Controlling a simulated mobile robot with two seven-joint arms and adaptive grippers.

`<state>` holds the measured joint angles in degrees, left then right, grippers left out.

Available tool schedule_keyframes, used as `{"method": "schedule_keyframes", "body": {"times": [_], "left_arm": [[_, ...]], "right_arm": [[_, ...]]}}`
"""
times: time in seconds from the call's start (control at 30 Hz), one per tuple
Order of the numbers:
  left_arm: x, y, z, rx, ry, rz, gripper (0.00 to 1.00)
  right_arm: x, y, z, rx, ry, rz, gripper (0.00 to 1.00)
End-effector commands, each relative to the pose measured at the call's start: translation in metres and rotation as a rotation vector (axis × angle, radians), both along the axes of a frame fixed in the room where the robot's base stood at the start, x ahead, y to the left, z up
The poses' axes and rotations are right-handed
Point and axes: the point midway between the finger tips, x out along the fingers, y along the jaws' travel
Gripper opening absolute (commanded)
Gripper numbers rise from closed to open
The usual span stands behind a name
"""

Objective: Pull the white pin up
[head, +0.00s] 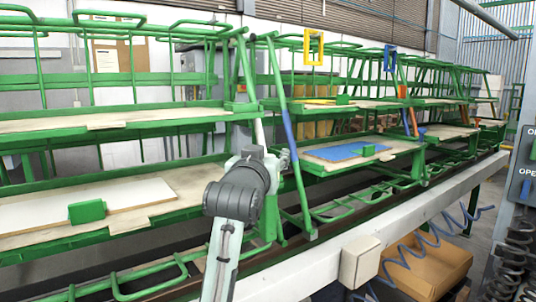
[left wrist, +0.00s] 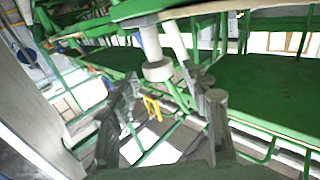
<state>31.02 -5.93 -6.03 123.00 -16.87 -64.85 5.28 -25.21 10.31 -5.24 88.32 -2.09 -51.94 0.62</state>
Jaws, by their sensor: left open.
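The white pin (left wrist: 152,45) shows in the left wrist view as a pale upright cylinder with a wider collar at its lower end. In the head view a pale upright piece (head: 259,131) that looks like the pin stands beside the green rack post, just above my left gripper (head: 268,156). In the left wrist view my left gripper (left wrist: 162,86) is open, with one finger on each side and the pin's collar beyond and between the fingertips. I cannot tell whether it touches the pin. My right gripper is in neither view.
Green racks with board shelves (head: 160,185) stand on both sides of the post. A blue sheet (head: 345,151) lies on the right shelf. A pale rail (head: 400,215) runs along the front, with a cardboard box (head: 425,268) below. A yellow frame (head: 314,48) stands above the right rack.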

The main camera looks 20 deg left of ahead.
Motion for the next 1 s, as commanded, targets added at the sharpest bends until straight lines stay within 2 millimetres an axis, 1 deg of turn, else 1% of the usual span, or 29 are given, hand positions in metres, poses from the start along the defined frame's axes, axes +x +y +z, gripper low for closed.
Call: {"method": "schedule_keyframes", "body": {"times": [0.03, 0.2, 0.3, 0.4, 0.87, 1.0], "left_arm": [[-0.01, -0.001, 0.0, -0.002, -0.001, -0.001, 0.49], [-0.038, -0.004, 0.0, -0.002, -0.002, 0.0, 0.49], [-0.05, -0.006, 0.0, -0.001, -0.002, -0.001, 0.49], [-0.057, -0.007, 0.0, -0.001, -0.001, 0.001, 0.49], [-0.059, -0.007, 0.0, -0.001, -0.001, 0.001, 0.49], [-0.059, -0.007, 0.0, -0.001, -0.001, 0.001, 0.49]], "right_arm": [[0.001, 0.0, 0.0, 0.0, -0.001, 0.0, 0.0], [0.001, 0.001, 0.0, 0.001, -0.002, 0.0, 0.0], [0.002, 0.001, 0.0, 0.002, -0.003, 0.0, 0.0], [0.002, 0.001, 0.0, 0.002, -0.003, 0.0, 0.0], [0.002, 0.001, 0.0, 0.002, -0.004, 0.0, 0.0], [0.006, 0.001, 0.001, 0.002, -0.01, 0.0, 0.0]]}}
